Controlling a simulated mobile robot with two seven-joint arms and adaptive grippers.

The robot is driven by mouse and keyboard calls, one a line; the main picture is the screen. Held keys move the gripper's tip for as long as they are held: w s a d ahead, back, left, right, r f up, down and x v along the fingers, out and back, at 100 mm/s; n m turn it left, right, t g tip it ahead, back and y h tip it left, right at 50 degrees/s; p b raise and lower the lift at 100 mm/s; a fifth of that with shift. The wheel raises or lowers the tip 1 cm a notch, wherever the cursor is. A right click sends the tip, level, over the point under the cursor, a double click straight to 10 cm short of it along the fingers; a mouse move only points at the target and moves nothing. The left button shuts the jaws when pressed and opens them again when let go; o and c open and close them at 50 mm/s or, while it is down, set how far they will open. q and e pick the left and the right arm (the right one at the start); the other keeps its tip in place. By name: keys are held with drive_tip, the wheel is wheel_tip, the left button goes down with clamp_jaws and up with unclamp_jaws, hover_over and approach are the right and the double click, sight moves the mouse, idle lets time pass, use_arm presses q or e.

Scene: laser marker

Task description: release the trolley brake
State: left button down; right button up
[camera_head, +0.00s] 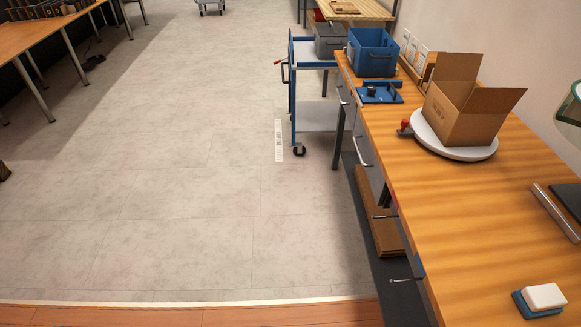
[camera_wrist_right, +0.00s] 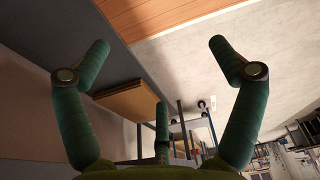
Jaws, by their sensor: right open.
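The trolley (camera_head: 315,117) has a blue frame and grey shelves. It stands upright on the floor at the left side of the long bench, in the upper middle of the head view. A dark lever with a red tip (camera_head: 278,62) sticks out on the trolley's left side; I cannot tell the brake's state. A caster wheel (camera_head: 299,151) shows at its near corner. In the right wrist view my right gripper (camera_wrist_right: 160,50) is open and empty, its green fingers spread wide. Blue posts and wheels, apparently the trolley's (camera_wrist_right: 212,128), show small beyond the fingers. My left gripper is not in view.
The wooden bench (camera_head: 430,210) runs along the right, with a blue crate (camera_head: 372,60) and an open carton (camera_head: 470,115) on a white turntable (camera_head: 425,130). Drawer handles (camera_head: 405,281) stick out on its left side. Open floor (camera_head: 170,180) lies left of the trolley.

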drive_tip(key=s+d+f+g, duration=0.1)
drive_tip(key=s+d+f, duration=0.2)
drive_tip(key=s+f, duration=1.4)
drive_tip(key=shift+s+f+g, duration=0.2)
drive_tip(key=shift+f+g, duration=0.1)
drive_tip(key=shift+f, duration=0.2)
